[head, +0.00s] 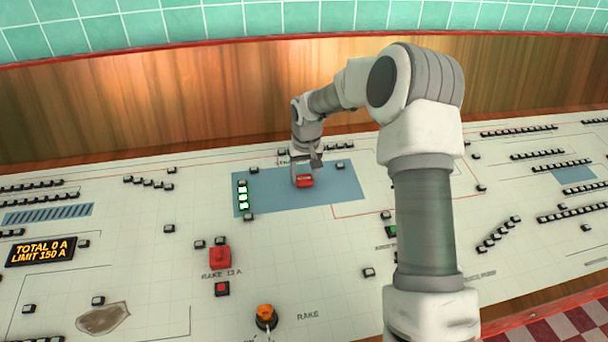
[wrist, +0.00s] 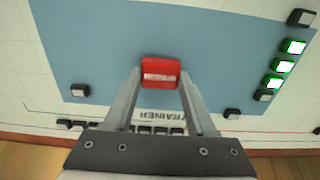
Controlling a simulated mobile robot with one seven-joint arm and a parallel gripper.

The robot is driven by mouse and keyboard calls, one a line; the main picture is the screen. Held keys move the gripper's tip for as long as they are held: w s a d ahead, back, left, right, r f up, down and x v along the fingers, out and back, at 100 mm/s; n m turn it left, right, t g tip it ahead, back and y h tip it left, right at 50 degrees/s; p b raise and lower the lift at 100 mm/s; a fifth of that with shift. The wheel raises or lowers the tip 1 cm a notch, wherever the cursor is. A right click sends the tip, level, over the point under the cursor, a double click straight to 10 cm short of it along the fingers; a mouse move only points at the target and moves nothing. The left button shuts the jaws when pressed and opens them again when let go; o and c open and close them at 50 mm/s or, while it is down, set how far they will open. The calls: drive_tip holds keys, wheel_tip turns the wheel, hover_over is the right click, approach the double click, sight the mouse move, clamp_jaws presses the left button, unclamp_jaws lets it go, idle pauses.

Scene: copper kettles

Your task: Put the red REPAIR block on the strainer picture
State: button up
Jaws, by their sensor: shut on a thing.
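The red REPAIR block (head: 305,182) is between the fingertips of my gripper (head: 303,172), over the blue strainer picture (head: 340,190). In the wrist view the red block (wrist: 160,73) shows a pale label strip, and my gripper (wrist: 160,85) is shut on its sides. The blue strainer picture (wrist: 95,50) spreads around and beneath it, with the lettering partly hidden by the gripper. I cannot tell whether the block touches the surface or hangs just above it.
Lit green indicators (head: 243,195) stand at the picture's left end. A red RAKE block (head: 220,257), an orange-topped knob (head: 266,315) and an amber display (head: 41,250) are nearer the front. Small black-sided buttons dot the white panel. A wooden wall (head: 150,100) rises behind.

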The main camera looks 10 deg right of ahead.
drive_tip(key=shift+f, duration=0.3)
drive_tip(key=o, duration=1.4)
drive_tip(key=shift+w, duration=0.1)
drive_tip(key=shift+r, duration=0.1)
drive_tip(key=shift+s+r+p, duration=0.3)
drive_tip(key=shift+r+p, duration=0.4)
drive_tip(key=shift+r, duration=0.6)
drive_tip(key=shift+s+r+p, duration=0.25)
drive_tip(key=shift+r+p, duration=0.5)
drive_tip(key=shift+r, duration=0.5)
drive_tip(key=shift+s+r+p, duration=0.3)
drive_tip(key=shift+r+p, duration=0.4)
drive_tip(key=shift+r, duration=0.6)
